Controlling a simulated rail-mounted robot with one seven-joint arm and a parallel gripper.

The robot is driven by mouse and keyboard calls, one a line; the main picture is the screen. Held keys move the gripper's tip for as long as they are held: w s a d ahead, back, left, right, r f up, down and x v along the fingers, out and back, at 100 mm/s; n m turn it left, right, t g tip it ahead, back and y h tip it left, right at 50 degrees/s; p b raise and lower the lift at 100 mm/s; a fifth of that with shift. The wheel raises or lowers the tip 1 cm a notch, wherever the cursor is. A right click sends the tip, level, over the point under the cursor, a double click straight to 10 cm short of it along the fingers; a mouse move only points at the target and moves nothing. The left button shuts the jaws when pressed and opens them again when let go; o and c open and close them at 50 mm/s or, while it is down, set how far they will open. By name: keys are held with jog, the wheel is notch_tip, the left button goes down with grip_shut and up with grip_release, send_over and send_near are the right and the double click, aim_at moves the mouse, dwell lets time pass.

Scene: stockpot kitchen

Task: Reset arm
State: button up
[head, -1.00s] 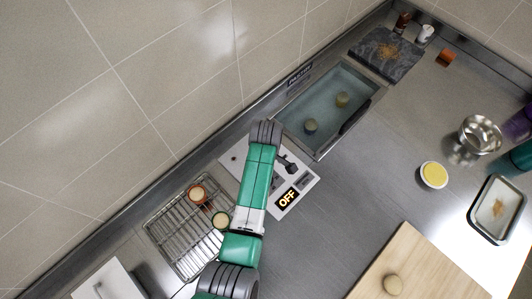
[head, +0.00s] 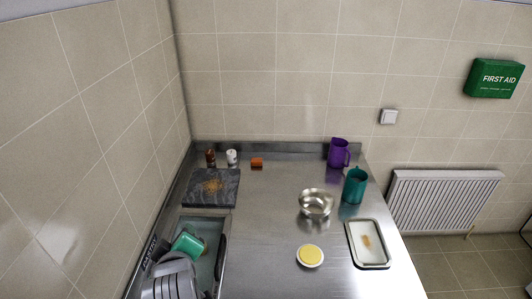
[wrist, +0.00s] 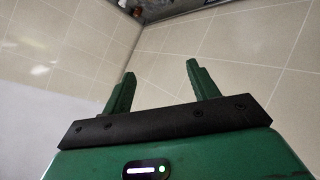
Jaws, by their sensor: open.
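My gripper (wrist: 158,85) shows in the wrist view with its two green fingers spread apart and nothing between them. Tiled wall lies beyond the fingers. In the head view, part of my green and grey arm shows at the lower left, over the sink (head: 208,238). The fingers cannot be made out in the head view. The arm hides much of the sink's inside.
A dark board (head: 212,187) with brown crumbs lies behind the sink. A metal bowl (head: 316,203), a yellow-filled dish (head: 310,256), a tray (head: 368,244), a teal pitcher (head: 355,186) and a purple pitcher (head: 338,153) stand to the right. The counter's middle (head: 265,225) is clear.

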jog(key=d+r+m+t+p, duration=0.1)
jog(key=d+r+m+t, duration=0.15)
jog(key=r, duration=0.55)
jog(key=d+r+m+t, duration=0.2)
jog(key=d+r, duration=0.2)
jog(key=r, duration=0.4)
jog(key=s+d+r+m+t+h+p, duration=0.1)
jog(key=s+d+r+m+t, duration=0.1)
jog(key=s+d+r, duration=0.3)
jog(key=s+d+r+m+t+h, duration=0.1)
jog(key=s+d+r+m+t, duration=0.2)
jog(key=r, duration=0.8)
jog(key=s+d+r+m+t+h+p, duration=0.1)
jog(key=s+d+r+m+t+h, duration=0.1)
jog(key=s+d+r, duration=0.4)
jog(key=s+r+m+t, duration=0.1)
jog(key=s+r+t, duration=0.1)
jog(key=s, duration=0.1)
jog(key=shift+d+r+p, duration=0.25)
jog(key=shift+d+p, duration=0.05)
jog(key=shift+d, duration=0.1)
